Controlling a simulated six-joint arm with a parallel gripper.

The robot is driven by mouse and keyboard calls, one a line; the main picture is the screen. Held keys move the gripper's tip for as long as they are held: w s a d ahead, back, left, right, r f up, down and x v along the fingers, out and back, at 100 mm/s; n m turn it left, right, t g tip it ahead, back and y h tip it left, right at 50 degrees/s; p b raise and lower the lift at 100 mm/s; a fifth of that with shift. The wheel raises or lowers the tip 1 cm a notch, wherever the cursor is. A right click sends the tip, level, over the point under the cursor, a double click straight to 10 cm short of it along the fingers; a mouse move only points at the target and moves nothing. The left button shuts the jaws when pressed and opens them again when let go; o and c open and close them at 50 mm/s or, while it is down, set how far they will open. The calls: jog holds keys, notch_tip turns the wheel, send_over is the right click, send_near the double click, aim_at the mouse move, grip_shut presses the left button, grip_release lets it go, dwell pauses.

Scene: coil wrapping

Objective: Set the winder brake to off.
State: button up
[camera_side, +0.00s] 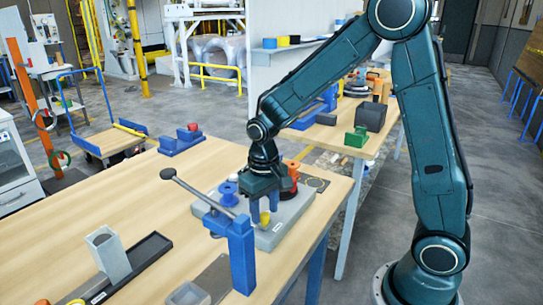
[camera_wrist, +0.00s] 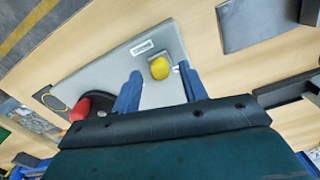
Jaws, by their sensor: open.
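A yellow knob (camera_side: 264,218) stands on the grey winder plate (camera_side: 275,236). It also shows in the wrist view (camera_wrist: 160,69), on a small grey base beside a white label. No mark naming it as the brake can be read. My gripper (camera_side: 264,211) is above the plate with its blue fingers pointing down. In the wrist view my gripper (camera_wrist: 160,74) is open, with a finger on either side of the knob and clear gaps. Whether the fingertips reach knob height is unclear.
A blue post (camera_side: 241,255) with a slanted grey lever (camera_side: 200,194) stands close in front of the plate. Blue (camera_side: 228,192) and red (camera_side: 291,172) spools are near my gripper. A black tray (camera_side: 130,268) lies at the front left. The table's left middle is clear.

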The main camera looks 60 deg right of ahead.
aim_at(273, 218)
jog(key=shift+f, duration=0.8)
grip_shut()
jog(key=shift+d, duration=1.85)
jog(key=shift+c, duration=0.9)
grip_release()
jog(key=shift+d, duration=0.1)
jog(key=shift+o, duration=0.9)
jog(key=shift+r, duration=0.1)
